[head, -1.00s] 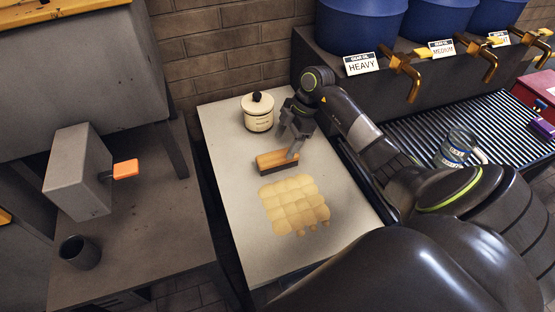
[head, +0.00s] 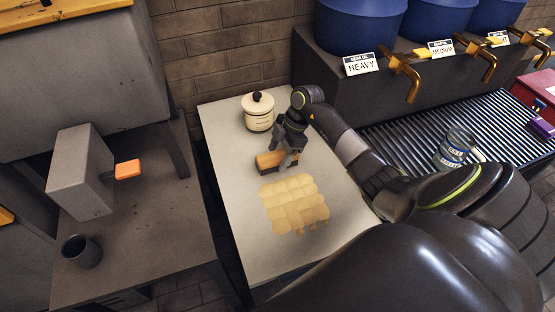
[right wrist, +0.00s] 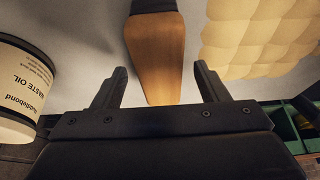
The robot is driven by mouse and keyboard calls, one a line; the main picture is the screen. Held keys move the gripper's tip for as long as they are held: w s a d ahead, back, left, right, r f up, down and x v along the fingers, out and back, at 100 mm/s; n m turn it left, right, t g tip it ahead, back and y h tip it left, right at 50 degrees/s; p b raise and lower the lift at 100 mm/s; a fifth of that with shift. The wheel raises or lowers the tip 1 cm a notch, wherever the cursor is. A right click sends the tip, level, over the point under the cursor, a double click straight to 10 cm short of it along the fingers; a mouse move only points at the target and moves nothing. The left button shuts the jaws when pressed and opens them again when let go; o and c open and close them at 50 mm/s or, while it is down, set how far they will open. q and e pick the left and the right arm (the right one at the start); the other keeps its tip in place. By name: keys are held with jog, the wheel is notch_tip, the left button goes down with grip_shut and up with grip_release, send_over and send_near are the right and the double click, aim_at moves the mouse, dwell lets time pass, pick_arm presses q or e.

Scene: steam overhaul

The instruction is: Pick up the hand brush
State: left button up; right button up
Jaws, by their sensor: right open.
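The hand brush (head: 268,161) has a wooden handle and a dark lower edge. It lies on the pale table (head: 228,133) behind the tan quilted patch. In the right wrist view its wooden handle (right wrist: 156,58) shows between the two fingers, apart from both. My right gripper (head: 288,162) is open at the right end of the brush and hides part of it. Its fingers also show in the right wrist view (right wrist: 160,88). My left gripper is not in view.
A cream waste oil jar (head: 258,113) with a black knob stands just behind the brush. The tan patch (head: 294,203) lies in front of it. A slatted drain tray (head: 420,128) with a glass jug (head: 455,148) is at the right. The table's front is clear.

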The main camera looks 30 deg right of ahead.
aim_at(279, 154)
jog(key=shift+f, duration=0.1)
jog(key=shift+c, duration=0.2)
jog(key=c, duration=1.1)
notch_tip(279, 154, up, 11)
jog(key=shift+f+b, duration=0.2)
jog(key=shift+b, duration=0.1)
jog(key=o, duration=0.5)
jog(key=c, duration=0.3)
